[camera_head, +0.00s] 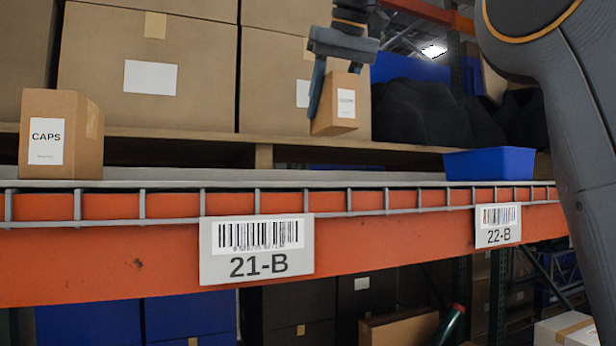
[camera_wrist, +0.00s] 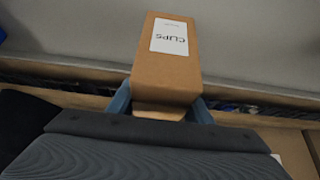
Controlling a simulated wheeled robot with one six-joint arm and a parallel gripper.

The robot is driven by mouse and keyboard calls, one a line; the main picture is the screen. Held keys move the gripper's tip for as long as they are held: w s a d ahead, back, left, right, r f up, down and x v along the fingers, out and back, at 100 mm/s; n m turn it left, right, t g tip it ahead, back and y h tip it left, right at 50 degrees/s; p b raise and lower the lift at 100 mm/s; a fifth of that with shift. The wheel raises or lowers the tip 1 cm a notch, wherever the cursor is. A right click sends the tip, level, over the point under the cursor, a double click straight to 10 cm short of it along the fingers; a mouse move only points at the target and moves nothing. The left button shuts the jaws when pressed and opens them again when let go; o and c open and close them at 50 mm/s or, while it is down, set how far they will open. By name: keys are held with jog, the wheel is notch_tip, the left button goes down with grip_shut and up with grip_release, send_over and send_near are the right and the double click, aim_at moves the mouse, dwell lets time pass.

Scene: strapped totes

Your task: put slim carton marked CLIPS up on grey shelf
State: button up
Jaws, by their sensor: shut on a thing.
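The slim brown carton marked CLIPS (camera_wrist: 165,70) is held in my gripper (camera_wrist: 160,108), whose blue fingers grip it at both sides in the wrist view. In the head view the same carton (camera_head: 337,104) hangs a little tilted from my gripper (camera_head: 325,88), with its white label facing the camera. It is in the air above the grey shelf (camera_head: 330,183), in front of the large boxes, and appears apart from the shelf surface. The label is too small to read in the head view.
A carton marked CAPS (camera_head: 62,134) stands at the shelf's left end. A blue bin (camera_head: 489,164) stands toward the right. The shelf between them looks clear. Large boxes (camera_head: 148,70) stand behind, and an orange beam (camera_head: 120,250) with a wire lip runs along the front.

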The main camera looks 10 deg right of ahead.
aim_at(347, 89)
jog(key=shift+s+f, duration=0.1)
jog(key=shift+f, duration=4.7)
jog(key=shift+f, duration=0.1)
jog(key=o, duration=1.3)
jog(key=b+v, duration=0.1)
jog(key=v, duration=1)
jog(key=shift+r, duration=0.3)
jog(key=shift+s+r, duration=0.2)
jog(key=shift+r, duration=0.05)
jog(key=shift+d, duration=0.15)
